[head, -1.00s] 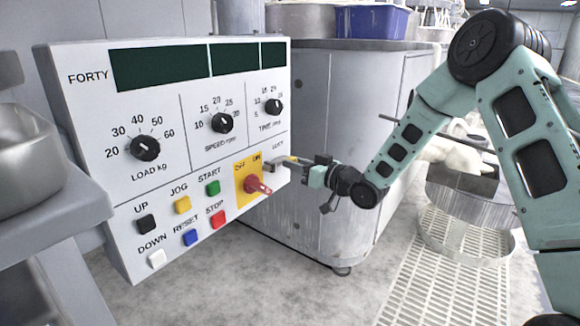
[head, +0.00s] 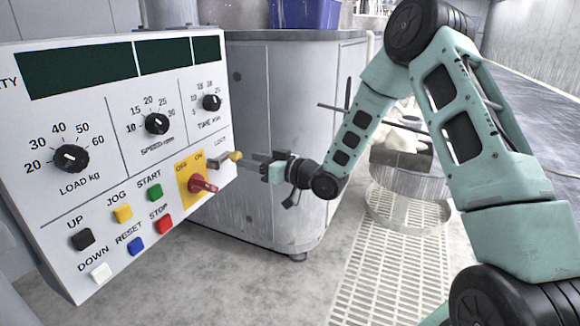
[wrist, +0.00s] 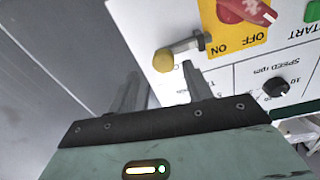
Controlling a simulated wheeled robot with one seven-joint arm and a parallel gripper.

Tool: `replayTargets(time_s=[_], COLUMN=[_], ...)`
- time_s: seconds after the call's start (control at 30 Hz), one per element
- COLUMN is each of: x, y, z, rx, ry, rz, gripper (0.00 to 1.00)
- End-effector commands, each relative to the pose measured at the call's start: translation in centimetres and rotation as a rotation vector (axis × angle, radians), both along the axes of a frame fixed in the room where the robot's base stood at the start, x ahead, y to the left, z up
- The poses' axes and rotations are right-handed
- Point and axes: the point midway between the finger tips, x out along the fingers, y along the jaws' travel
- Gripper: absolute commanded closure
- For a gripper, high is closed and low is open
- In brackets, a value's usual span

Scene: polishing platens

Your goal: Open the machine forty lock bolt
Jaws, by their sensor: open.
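The lock bolt is a metal pin in a small bracket (head: 218,162) under the LOCK label, at the right edge of the white FORTY panel (head: 115,165). Its yellow knob (head: 235,156) sticks out to the right. In the wrist view the knob (wrist: 163,61) and metal pin (wrist: 188,44) lie just beyond the fingertips. My gripper (head: 247,162) is to the right of the knob, its fingers pointing at it. In the wrist view my gripper (wrist: 163,84) is open, with nothing held between its two fingers.
The red switch (head: 203,184) on its yellow OFF/ON plate sits just below the bolt; it also shows in the wrist view (wrist: 247,10). Dials and coloured buttons cover the panel. A grey cabinet (head: 290,110) stands behind my gripper. Floor (head: 240,265) in front is clear.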

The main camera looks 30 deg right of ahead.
Motion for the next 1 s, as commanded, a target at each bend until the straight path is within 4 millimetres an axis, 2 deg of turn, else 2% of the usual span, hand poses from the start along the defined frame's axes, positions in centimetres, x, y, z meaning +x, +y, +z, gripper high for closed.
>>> replayTargets(time_s=[0.3, 0.5, 0.7, 1.0], x=[-6.4, -9.5, -11.1, -11.4], y=[-4.3, -6.4, -7.4, -7.5], z=[0.3, 0.2, 0.1, 0.0], rx=[0.001, 0.001, 0.000, 0.000], ry=[0.004, 0.003, 0.001, -0.001], rz=[-0.006, -0.005, -0.004, -0.002], gripper=[0.50, 0.50, 0.50, 0.50])
